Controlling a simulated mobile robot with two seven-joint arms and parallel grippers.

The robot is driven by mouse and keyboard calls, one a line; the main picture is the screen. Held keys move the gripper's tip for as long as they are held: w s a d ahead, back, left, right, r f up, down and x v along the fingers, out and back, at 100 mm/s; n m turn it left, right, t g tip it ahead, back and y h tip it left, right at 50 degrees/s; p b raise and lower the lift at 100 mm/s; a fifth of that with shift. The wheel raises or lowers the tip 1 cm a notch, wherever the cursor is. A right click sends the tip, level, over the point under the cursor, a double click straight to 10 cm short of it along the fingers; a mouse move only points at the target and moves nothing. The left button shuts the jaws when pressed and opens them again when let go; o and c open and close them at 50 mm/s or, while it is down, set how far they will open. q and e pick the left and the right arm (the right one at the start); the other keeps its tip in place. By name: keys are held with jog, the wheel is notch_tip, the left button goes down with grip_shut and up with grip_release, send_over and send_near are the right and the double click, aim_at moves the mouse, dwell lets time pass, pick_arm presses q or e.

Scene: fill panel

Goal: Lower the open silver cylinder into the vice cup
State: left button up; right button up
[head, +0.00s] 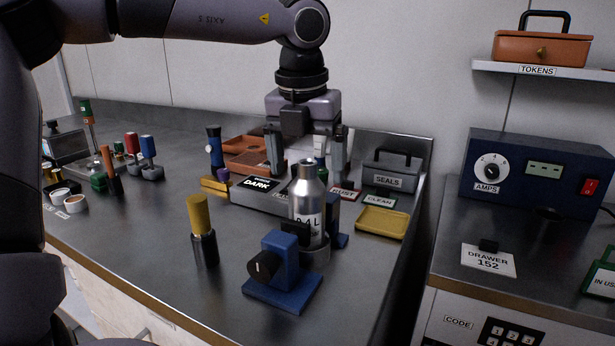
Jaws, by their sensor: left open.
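The silver cylinder (308,205) stands upright at the blue vice (283,275), with dark lettering on its side and a narrower neck at the top. Its lower end appears to sit inside the grey vice cup (319,256); the vice's jaw and block partly hide its base. My left gripper (307,174) points down from above. Its fingers are spread on either side of the cylinder's top, with visible gaps, and it holds nothing. Whether the fingers are level with the neck or a little behind it is hard to tell. My right gripper is not in view.
A black cylinder with a yellow top (200,225) stands left of the vice. Behind are the DARK box (262,197), a yellow tray (382,221) and the SEALS box (389,176). The steel bench is clear at front left; its right edge lies near the vice.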

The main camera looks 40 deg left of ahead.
pick_arm(q)
jog(key=shift+s+d+r, duration=0.1)
jog(key=shift+s+r, duration=0.05)
jog(key=shift+r, duration=0.7)
jog(key=shift+s+d+r, duration=0.1)
jog(key=shift+r, duration=0.7)
